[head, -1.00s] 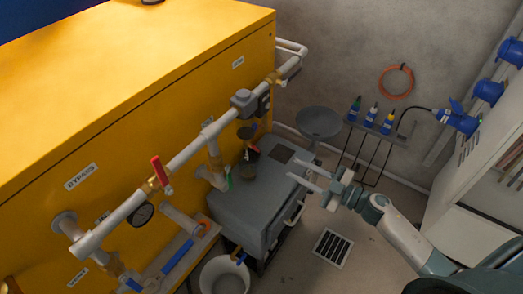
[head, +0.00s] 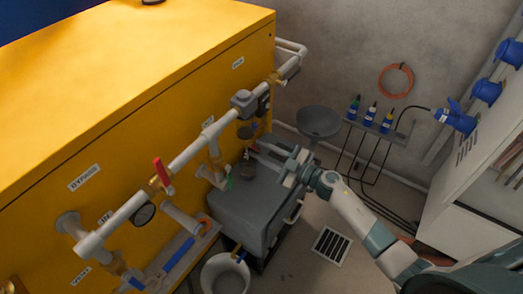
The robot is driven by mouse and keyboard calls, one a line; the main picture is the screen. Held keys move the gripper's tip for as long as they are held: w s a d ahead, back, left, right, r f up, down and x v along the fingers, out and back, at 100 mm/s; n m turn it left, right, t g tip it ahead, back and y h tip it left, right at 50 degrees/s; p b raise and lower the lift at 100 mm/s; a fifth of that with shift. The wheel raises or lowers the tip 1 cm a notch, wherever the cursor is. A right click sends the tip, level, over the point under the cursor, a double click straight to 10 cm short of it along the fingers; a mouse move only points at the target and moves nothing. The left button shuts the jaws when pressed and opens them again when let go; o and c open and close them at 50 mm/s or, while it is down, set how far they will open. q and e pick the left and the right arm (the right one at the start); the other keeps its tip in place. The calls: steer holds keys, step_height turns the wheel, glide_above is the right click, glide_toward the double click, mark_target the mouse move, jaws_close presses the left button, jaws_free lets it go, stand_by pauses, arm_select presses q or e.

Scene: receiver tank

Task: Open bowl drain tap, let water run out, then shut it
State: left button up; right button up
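A small dark bowl unit (head: 248,169) hangs under the pipe run, against the yellow tank (head: 130,90). Its drain tap is too small or hidden to make out. A small green part (head: 229,183) shows just left of the bowl. My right gripper (head: 255,150) reaches in from the right, its two pale fingers apart and pointing left at the bowl unit. The fingertips overlap the bowl unit in the picture; I cannot tell if they touch it. No water is visible running. My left gripper is out of view.
A pipe with a red lever (head: 162,173) crosses the tank front. A grey box (head: 240,212) stands below the bowl, and a white bucket (head: 224,276) sits at the front. A round grey dish (head: 318,121) and a bottle rack (head: 377,128) stand behind. Floor around the grate (head: 332,246) is clear.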

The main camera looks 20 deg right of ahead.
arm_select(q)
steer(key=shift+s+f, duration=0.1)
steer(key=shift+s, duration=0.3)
arm_select(e)
jaws_close()
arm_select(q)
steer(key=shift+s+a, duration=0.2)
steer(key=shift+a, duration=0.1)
